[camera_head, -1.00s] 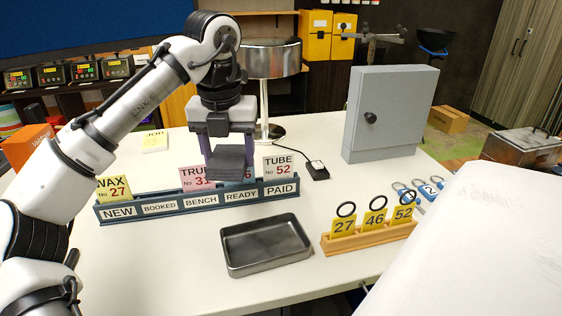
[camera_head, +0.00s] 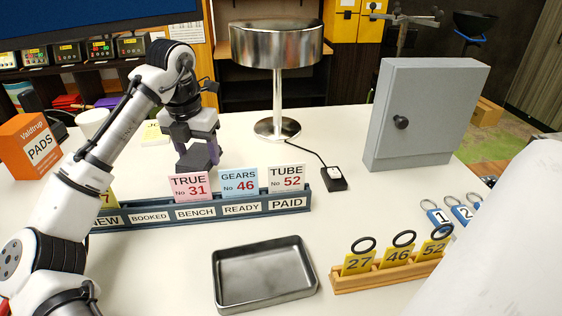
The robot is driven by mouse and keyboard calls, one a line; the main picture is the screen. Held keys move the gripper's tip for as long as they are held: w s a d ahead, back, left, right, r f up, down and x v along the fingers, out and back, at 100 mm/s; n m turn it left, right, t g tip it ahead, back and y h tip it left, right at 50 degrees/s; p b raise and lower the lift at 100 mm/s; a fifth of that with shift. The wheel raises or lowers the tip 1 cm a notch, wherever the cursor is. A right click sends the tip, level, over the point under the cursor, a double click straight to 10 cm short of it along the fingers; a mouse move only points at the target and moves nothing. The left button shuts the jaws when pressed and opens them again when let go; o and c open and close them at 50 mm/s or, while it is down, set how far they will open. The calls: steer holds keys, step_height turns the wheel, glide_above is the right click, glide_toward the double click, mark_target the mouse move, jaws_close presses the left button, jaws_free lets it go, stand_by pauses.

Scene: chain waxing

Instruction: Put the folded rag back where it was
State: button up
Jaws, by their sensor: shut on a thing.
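My gripper (camera_head: 200,152) is at the upper left of the head view, behind the card rack (camera_head: 240,209), pointing down. The rag looks to be low over the table behind the pink TRUE 31 card (camera_head: 190,187). I cannot tell whether it touches the table. An empty grey metal tray (camera_head: 264,297) lies in front of the rack.
A metal lamp (camera_head: 277,128) and a black switch box (camera_head: 334,179) stand right of the gripper. A grey cabinet (camera_head: 425,110) is at the right. An orange PADS box (camera_head: 30,147) is at the far left. A wooden tag holder (camera_head: 385,276) stands front right.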

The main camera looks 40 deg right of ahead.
steer(key=s+d, duration=0.3)
steer(key=d, duration=0.1)
steer(key=s+d, duration=0.3)
steer(key=d, duration=0.2)
steer(key=s+d, duration=0.3)
steer(key=d, duration=0.2)
steer(key=shift+d, duration=0.2)
steer(key=shift+s+d+f+b, duration=0.1)
steer(key=shift+d+f+b, duration=0.05)
steer(key=shift+f+b, duration=0.65)
steer(key=shift+s+d+f+b, duration=0.15)
steer(key=shift+f+b, duration=0.35)
steer(key=shift+f, duration=0.45)
steer(key=shift+f, duration=0.15)
steer(key=o, duration=0.9)
steer(key=shift+o, duration=0.2)
step_height(320, 180, up, 12)
steer(key=a+b, duration=0.1)
steer(key=shift+s, duration=0.35)
steer(key=shift+a, duration=0.1)
